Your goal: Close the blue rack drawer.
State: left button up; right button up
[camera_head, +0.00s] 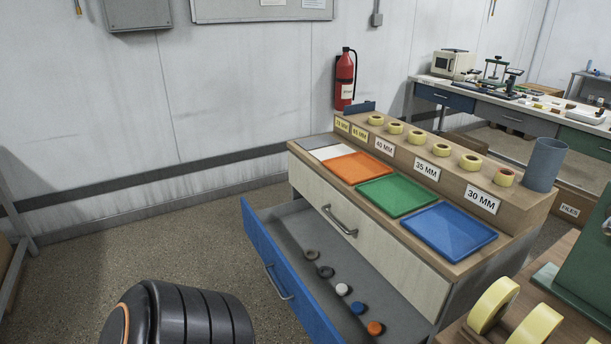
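The blue drawer (284,283) is the lower drawer of a wooden rack (392,233). It is pulled well out toward the left, with its grey inside showing. A metal handle (278,283) sits on its blue front. Small round pieces lie in it: dark rings (311,254), a white one (342,289), a blue one (358,307) and an orange one (375,328). The drawer's near end is cut off by the bottom edge. A black ribbed link of mine (185,318) shows at bottom left, apart from the drawer in the picture. Neither gripper is in view.
The cream upper drawer (375,237) is shut. On the rack top are orange (353,167), green (396,195) and blue (449,231) trays, tape rolls and a grey cup (545,164). A bench with yellow rolls (493,305) stands at bottom right. Floor left of the drawer is clear.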

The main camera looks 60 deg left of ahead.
aim_at(281, 234)
jog(key=i+l+u, duration=0.1)
jog(key=l, duration=0.25)
jog(key=i+l+u, duration=0.15)
jog(key=l, duration=0.2)
jog(key=u, duration=1.5)
